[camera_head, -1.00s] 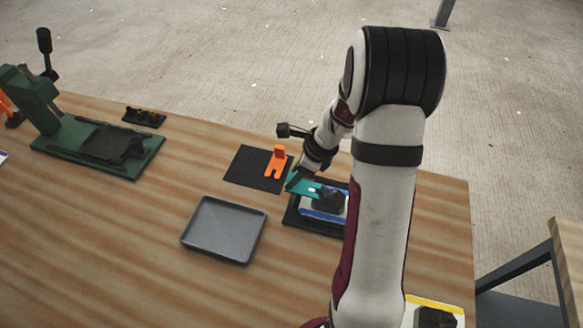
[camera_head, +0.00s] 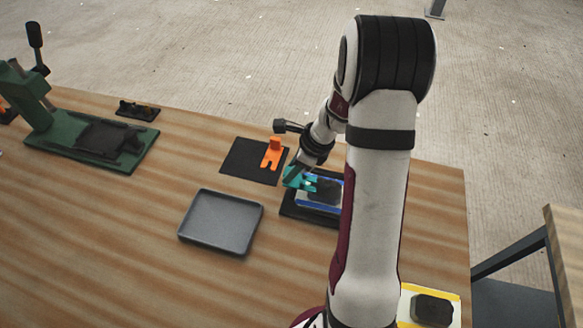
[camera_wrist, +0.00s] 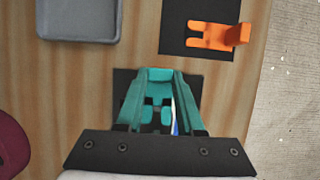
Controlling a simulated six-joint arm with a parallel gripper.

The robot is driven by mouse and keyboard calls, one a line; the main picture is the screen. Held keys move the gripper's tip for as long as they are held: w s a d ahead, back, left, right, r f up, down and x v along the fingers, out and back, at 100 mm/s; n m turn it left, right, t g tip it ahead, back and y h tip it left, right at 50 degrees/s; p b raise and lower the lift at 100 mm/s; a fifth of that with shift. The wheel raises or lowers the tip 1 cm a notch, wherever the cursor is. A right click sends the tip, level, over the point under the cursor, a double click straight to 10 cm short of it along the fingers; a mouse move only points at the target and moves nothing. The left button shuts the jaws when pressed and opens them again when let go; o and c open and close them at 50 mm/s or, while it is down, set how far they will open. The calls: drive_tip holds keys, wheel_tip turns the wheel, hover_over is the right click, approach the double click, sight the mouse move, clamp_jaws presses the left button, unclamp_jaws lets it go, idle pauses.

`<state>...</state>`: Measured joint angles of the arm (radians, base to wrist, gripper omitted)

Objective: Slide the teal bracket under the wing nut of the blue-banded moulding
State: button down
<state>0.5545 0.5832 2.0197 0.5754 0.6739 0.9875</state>
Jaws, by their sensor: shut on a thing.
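The teal bracket (camera_wrist: 158,76) is held between the fingertips of my gripper (camera_wrist: 158,88). In the wrist view its forked end points back toward the wrist. In the head view the bracket (camera_head: 300,180) is over the left part of the blue-banded moulding (camera_head: 312,208), which sits on a black base and carries a dark block (camera_head: 323,192). A dark part shows around the prongs in the wrist view. I cannot tell the wing nut clearly, nor whether the bracket touches the moulding. My fingers and arm hide part of the moulding.
An orange bracket (camera_head: 271,153) stands on a black mat (camera_head: 240,160) to the left. A grey tray (camera_head: 220,222) is in front. A yellow-banded moulding (camera_head: 430,307) is at the near right. A green clamp fixture (camera_head: 62,143) stands far left.

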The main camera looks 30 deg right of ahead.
drive_tip(key=shift+s+d, duration=0.1)
drive_tip(key=shift+d, duration=0.05)
drive_tip(key=shift+s+d, duration=0.4)
drive_tip(key=shift+s, duration=0.05)
drive_tip(key=shift+s+d, duration=0.25)
drive_tip(key=shift+d, duration=0.05)
drive_tip(key=shift+s+d, duration=0.2)
idle(0.3)
drive_tip(key=shift+s+d, duration=0.2)
idle(0.3)
drive_tip(key=shift+s+d, duration=0.25)
drive_tip(key=shift+s+d, duration=0.15)
idle(0.5)
drive_tip(key=shift+c, duration=2.2)
unclamp_jaws()
drive_tip(key=shift+f, duration=0.1)
